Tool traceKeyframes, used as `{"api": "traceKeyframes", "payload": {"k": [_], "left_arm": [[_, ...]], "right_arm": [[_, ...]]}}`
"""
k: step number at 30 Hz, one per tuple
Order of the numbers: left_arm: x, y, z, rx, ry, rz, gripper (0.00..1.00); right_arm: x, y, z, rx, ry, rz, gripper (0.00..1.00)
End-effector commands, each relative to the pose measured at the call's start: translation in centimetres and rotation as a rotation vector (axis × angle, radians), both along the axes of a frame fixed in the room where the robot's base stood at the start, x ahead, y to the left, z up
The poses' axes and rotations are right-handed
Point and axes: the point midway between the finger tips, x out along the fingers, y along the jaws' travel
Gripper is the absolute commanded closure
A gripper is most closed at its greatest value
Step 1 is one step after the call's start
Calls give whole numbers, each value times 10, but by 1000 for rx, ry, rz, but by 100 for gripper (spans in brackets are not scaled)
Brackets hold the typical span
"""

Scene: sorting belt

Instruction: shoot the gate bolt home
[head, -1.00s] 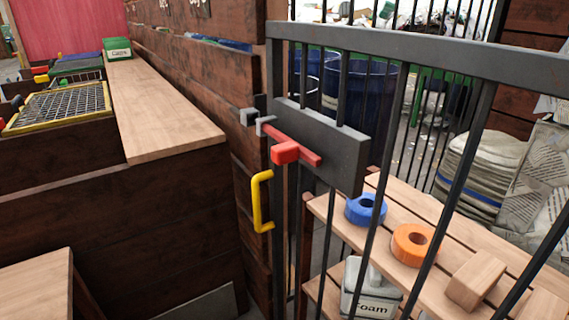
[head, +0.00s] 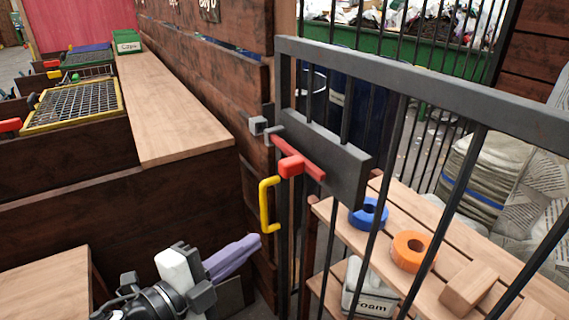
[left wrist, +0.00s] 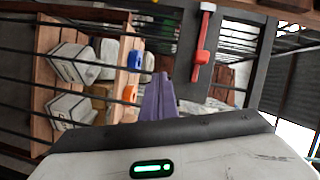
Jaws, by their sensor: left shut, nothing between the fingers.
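The red gate bolt (head: 298,166) lies on a dark plate (head: 337,160) on the barred gate (head: 420,86), with its red knob standing out. A grey keeper (head: 258,125) is on the post side, left of the bolt; I cannot tell whether the bolt tip is inside it. A yellow handle (head: 265,205) is below. My left gripper (head: 252,246), with purple fingers, is shut and empty, below and left of the bolt, apart from it. In the left wrist view the purple fingers (left wrist: 158,98) point toward the gate, with the red bolt (left wrist: 202,50) to their right. My right gripper is not in view.
Behind the bars a slatted bench (head: 402,205) holds a blue ring (head: 368,213), an orange ring (head: 411,250) and a wooden block (head: 468,288). A wooden counter (head: 170,110) and a low wooden top (head: 45,288) lie left. Space before the gate is clear.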

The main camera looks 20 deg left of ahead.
Motion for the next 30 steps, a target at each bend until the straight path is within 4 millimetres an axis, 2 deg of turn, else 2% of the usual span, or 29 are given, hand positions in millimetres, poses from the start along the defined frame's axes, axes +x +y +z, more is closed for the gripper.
{"api": "traceKeyframes", "payload": {"k": [1, 3, 6, 20, 30], "left_arm": [[-1, -7, 33, 78, -70, -46, 100], [-4, -15, 60, 155, -146, -88, 100], [-7, -22, 79, 216, -205, -122, 100], [-6, -25, 81, 228, -219, -128, 100], [13, -33, 79, 228, -223, -127, 100]], "right_arm": [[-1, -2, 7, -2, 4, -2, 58], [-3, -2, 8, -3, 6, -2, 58], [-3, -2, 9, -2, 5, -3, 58], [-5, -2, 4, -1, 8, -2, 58], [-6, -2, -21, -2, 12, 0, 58]]}}
